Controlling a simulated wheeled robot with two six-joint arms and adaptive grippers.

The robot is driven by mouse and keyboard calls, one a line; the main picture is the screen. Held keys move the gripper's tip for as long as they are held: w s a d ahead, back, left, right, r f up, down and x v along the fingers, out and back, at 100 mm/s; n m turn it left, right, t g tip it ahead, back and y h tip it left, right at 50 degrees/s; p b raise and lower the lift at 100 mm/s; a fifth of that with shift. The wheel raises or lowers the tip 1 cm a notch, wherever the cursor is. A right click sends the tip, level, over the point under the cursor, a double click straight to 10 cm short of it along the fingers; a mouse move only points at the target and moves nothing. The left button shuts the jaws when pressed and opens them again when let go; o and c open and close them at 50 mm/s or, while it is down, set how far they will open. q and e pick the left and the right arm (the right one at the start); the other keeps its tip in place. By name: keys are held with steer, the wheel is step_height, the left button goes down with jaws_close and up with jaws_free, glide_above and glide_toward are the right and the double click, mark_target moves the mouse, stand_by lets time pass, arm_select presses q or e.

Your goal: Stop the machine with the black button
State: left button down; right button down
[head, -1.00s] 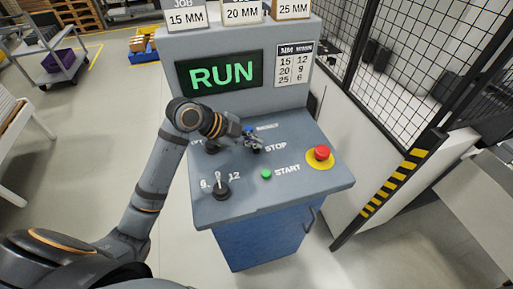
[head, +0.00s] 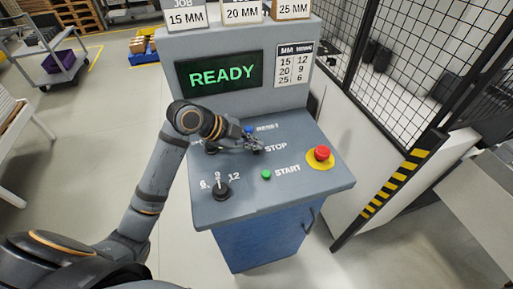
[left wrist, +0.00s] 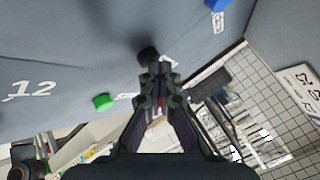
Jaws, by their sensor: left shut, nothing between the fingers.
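The machine's control panel (head: 300,195) stands in front of me, and its screen (head: 220,73) reads READY in green. The black stop button is just left of the STOP label (head: 276,147), mostly hidden by my gripper in the head view. In the left wrist view the black button (left wrist: 148,54) shows just beyond my fingertips. My left gripper (head: 259,149) is shut and empty, its tips at the button; I cannot tell whether they touch it. The green start button (head: 266,174) sits nearer me. My right gripper is not in view.
A red emergency button (head: 321,152) on a yellow ring is at the panel's right. A black selector knob (head: 221,190) is at the near left. A blue button (head: 248,130) lies behind my gripper. A black mesh fence (head: 400,65) stands to the right.

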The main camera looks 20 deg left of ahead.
arm_select(q)
steer(key=shift+r+p, duration=0.75)
steer(key=shift+r, duration=0.1)
steer(key=shift+r, duration=0.1)
step_height(320, 180, up, 5)
steer(key=p, duration=0.4)
steer(key=shift+p, duration=0.3)
